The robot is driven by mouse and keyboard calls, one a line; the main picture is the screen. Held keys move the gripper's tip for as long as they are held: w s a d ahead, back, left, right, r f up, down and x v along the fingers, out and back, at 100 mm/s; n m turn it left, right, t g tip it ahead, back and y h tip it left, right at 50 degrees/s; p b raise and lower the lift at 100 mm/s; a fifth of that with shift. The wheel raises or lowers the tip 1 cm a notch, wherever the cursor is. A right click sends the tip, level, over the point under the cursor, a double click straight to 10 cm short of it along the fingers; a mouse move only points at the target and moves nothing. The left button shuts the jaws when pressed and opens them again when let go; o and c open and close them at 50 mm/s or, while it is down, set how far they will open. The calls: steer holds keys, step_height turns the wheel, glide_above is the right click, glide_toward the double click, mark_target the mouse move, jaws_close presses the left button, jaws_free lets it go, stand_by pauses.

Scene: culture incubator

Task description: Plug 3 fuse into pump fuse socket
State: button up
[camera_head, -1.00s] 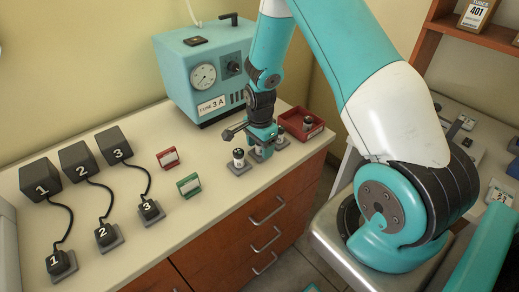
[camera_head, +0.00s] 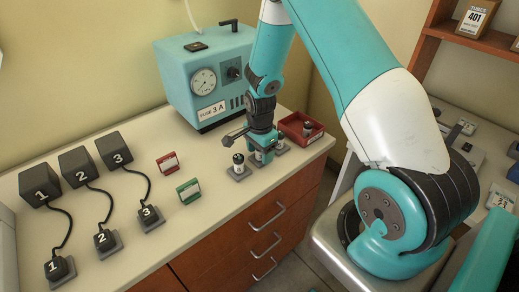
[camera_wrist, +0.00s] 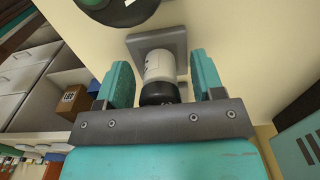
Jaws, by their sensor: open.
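My gripper (camera_head: 262,147) points down over the middle of a row of three fuses on grey bases at the counter's right end. In the wrist view my open fingers (camera_wrist: 163,75) stand on either side of a white fuse with a black end (camera_wrist: 159,68), with gaps between. It stands on a square grey base (camera_wrist: 180,41). The left fuse (camera_head: 238,161) stands uncovered; the right one is mostly behind my gripper. The teal pump (camera_head: 178,84) at the back carries a label (camera_head: 212,112) reading FUSE 3 A. The fuses' ratings are not readable.
A red tray (camera_head: 315,136) with a small part inside sits right of the fuses. A red card stand (camera_head: 167,162) and a green one (camera_head: 189,190) are to the left. Black boxes numbered 1 to 3 with corded plugs (camera_head: 149,214) fill the left counter.

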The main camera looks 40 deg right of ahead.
steer(key=shift+c, duration=0.4)
jaws_close()
steer(key=shift+r+p, duration=2.35)
steer(key=shift+r, duration=0.7)
